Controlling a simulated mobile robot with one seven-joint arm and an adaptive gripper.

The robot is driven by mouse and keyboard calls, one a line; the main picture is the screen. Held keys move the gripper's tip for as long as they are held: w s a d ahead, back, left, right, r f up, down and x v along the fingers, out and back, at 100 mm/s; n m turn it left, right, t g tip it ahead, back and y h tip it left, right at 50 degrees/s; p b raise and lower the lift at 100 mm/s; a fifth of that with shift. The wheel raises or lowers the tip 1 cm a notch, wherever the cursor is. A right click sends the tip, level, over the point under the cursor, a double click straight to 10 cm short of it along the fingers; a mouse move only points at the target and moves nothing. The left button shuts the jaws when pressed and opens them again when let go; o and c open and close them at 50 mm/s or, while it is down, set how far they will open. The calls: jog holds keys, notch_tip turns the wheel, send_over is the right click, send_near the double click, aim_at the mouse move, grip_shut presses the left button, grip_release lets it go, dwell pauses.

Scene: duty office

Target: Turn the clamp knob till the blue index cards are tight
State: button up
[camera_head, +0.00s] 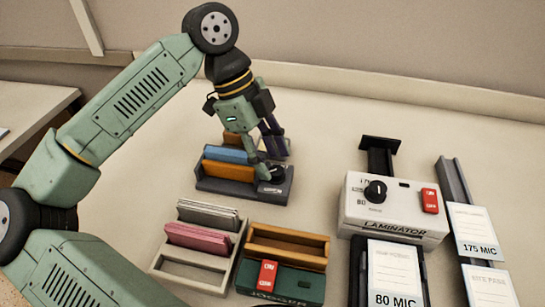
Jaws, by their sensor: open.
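The blue index cards (230,154) stand upright in a dark grey holder (232,188) near the middle of the table, with an orange piece (228,170) in front of them. A dark round knob (277,172) sits at the holder's right end, partly hidden by my fingers. My gripper (273,158) points down over that right end, its fingers apart at the knob. I cannot tell whether they touch it. Whether the cards are tight or loose cannot be seen.
A grey rack (159,262) with grey and pink cards stands in front. Beside it is a brown tray (318,252) with a green, red-switched unit (304,284). The laminator (395,222) and labelled pouch stands (472,232) are to the right. The table's back right is clear.

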jog(key=shift+x, duration=1.05)
grip_shut()
